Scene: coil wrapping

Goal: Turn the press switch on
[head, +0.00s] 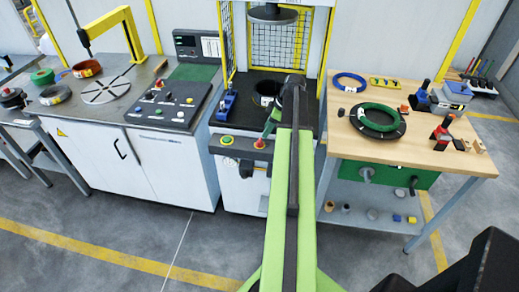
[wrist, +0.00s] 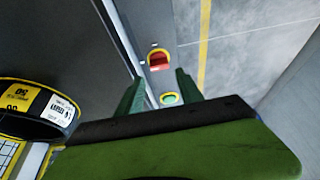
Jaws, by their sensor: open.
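The press front panel (head: 240,147) carries a green button (head: 227,140) at left and a red button on a yellow base (head: 259,144) at right. I cannot tell which control is the press switch. In the wrist view, the red button (wrist: 158,60) and the green button (wrist: 170,99) both show on the panel, roughly between the finger lines. My gripper (wrist: 158,78) is open, with nothing between its two green fingers. In the head view my gripper (head: 271,122) is over the right part of the press front, near the red button; contact cannot be told.
A dark coil with a yellow and white label (wrist: 38,108) sits at left in the wrist view. A blue block-like fixture (head: 225,105) stands on the press bed's left. A control console (head: 168,105) is left; a wooden table (head: 440,160) with a green coil (head: 378,117) is right.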

